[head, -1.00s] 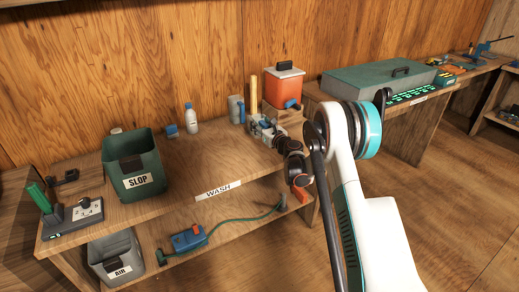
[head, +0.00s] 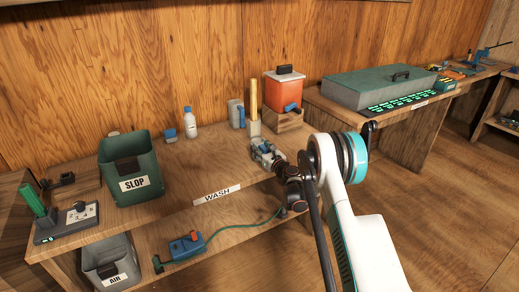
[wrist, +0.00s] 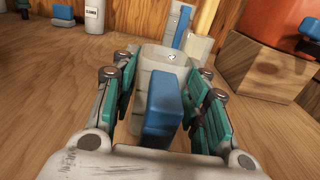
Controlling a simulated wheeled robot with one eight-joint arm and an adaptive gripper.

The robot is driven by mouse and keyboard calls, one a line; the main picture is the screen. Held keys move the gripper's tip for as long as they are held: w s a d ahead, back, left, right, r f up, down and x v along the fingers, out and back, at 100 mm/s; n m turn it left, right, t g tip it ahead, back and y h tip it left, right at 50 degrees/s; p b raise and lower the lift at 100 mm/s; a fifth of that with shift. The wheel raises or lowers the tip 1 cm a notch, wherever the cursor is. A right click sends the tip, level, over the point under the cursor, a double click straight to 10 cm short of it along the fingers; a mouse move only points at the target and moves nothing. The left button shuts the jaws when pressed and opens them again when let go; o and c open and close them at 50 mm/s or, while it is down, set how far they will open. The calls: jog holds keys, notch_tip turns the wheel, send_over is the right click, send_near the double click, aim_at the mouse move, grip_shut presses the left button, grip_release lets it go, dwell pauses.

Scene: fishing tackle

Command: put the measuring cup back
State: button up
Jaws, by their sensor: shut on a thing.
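The measuring cup (wrist: 168,58), a pale grey cup with a blue handle (wrist: 160,105), is between the teal-padded fingers of my gripper (wrist: 165,100) in the wrist view. My gripper is shut on it, with the blue handle facing the camera. In the head view my gripper (head: 268,154) is over the right part of the wash bench, and the cup's blue part shows small between the fingers. The cup's lower part is hidden, so I cannot tell whether it touches the bench.
Behind the gripper stand a grey container with a blue handle (head: 235,113) and a yellow-handled item in a pale holder (head: 254,128). An orange tank (head: 285,92) sits on a wooden block to the right.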

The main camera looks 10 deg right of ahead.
jog(key=shift+f, duration=0.15)
jog(key=o, duration=1.3)
jog(key=shift+o, duration=0.2)
